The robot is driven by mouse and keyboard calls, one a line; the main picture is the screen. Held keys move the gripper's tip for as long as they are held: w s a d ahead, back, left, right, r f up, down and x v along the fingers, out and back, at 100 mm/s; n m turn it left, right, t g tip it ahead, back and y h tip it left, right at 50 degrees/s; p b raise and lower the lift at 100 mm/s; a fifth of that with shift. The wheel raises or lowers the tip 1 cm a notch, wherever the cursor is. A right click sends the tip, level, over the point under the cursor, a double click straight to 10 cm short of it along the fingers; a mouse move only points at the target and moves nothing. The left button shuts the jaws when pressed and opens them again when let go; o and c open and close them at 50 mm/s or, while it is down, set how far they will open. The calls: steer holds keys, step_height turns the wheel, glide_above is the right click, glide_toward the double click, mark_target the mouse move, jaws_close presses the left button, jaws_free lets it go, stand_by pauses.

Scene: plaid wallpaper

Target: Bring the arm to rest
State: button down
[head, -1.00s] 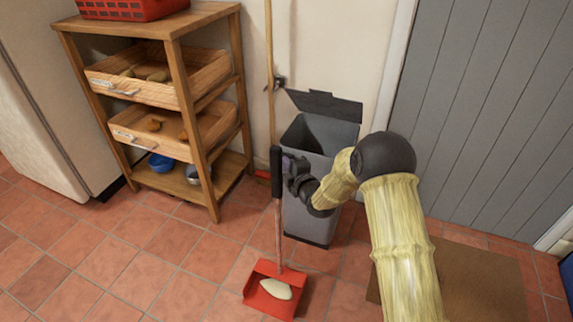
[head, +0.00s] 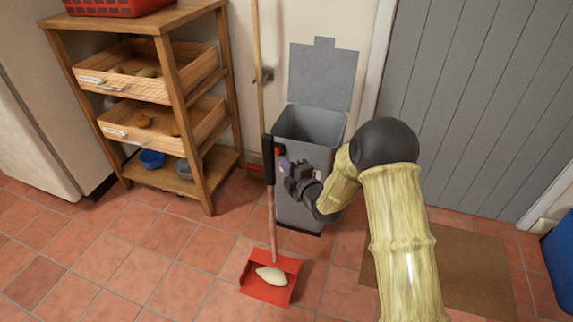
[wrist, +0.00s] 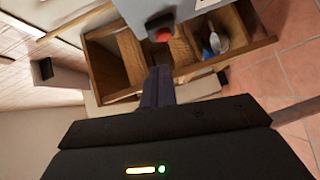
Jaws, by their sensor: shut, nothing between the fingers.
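My gripper (head: 290,172) is shut and empty, in front of the upper front of the grey bin (head: 296,203) in the head view. Its closed dark fingers (wrist: 158,86) point at the bin's grey body (wrist: 205,8) in the wrist view, close to a red spot (wrist: 163,35) on it. I cannot tell whether they touch. My arm is bent and reaches in from the lower right. The bin's lid (head: 322,75) stands up and its mouth is open.
A red long-handled dustpan (head: 258,291) holding a pale oval item (head: 272,276) stands just left of the bin. A wooden shelf (head: 203,190) with drawers is further left. A brown mat (head: 455,265) lies right, with a blue object (head: 560,250) beyond.

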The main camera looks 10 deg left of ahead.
steer(key=shift+w+d, duration=0.45)
steer(key=shift+d, duration=0.15)
steer(key=s+d+r+m+g+h+p, duration=0.1)
steer(key=s+d+r+m+h+p, duration=0.35)
steer(key=d, duration=0.45)
steer(key=s+d+r+m+g+h+p, duration=0.1)
steer(key=d+r+m+g+h+p, duration=0.2)
steer(key=d+r+m, duration=0.45)
steer(key=s+d+r+m+g+h+p, duration=0.2)
steer(key=s+d+r+m+g+p, duration=0.1)
steer(key=s+d+m, duration=0.65)
steer(key=s+d+r+m+g+h+p, duration=0.2)
steer(key=s+d+r+m+p, duration=0.3)
steer(key=s, duration=0.8)
step_height(320, 180, up, 36)
steer(key=p, duration=3.5)
steer(key=shift+w+d+n+p, duration=0.2)
steer(key=shift+d+n+p, duration=0.05)
steer(key=shift+n+p, duration=0.2)
steer(key=shift+w, duration=0.1)
